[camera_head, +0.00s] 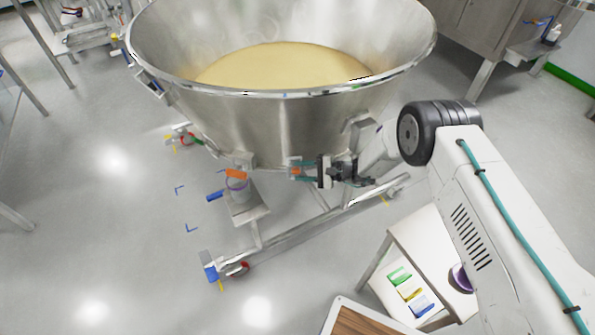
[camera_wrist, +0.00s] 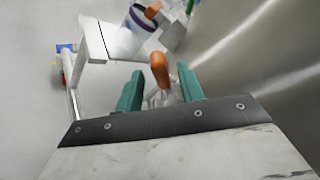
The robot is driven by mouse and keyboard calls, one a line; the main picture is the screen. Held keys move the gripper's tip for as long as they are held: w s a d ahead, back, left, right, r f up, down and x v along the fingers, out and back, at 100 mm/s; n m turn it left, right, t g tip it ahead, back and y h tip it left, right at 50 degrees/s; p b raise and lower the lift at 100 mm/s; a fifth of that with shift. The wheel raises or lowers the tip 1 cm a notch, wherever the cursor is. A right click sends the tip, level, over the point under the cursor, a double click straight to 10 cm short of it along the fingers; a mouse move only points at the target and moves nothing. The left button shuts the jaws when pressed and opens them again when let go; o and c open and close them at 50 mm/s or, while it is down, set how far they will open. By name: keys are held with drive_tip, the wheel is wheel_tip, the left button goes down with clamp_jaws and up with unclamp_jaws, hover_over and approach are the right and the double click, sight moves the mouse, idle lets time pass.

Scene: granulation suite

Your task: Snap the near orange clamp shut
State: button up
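The near orange clamp (camera_head: 295,171) is on the lower side of the steel bowl (camera_head: 300,125). In the wrist view its orange handle (camera_wrist: 160,70) stands up between the two teal fingers of my gripper (camera_head: 304,170), over a metal part. My gripper is open, with a visible gap on each side of the handle. A second orange clamp (camera_head: 236,174) sits farther left, above a pale cup with a purple band (camera_head: 238,184); it also shows at the top of the wrist view (camera_wrist: 152,11). Whether the near clamp's latch is seated cannot be seen.
The bowl holds yellow powder (camera_head: 285,65) and stands on a wheeled frame (camera_head: 310,225). Its wall (camera_wrist: 260,60) rises close on the right in the wrist view. A white side table (camera_head: 430,245) with coloured items stands at lower right. The floor on the left is mostly clear.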

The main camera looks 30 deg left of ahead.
drive_tip(key=shift+v, duration=2.7)
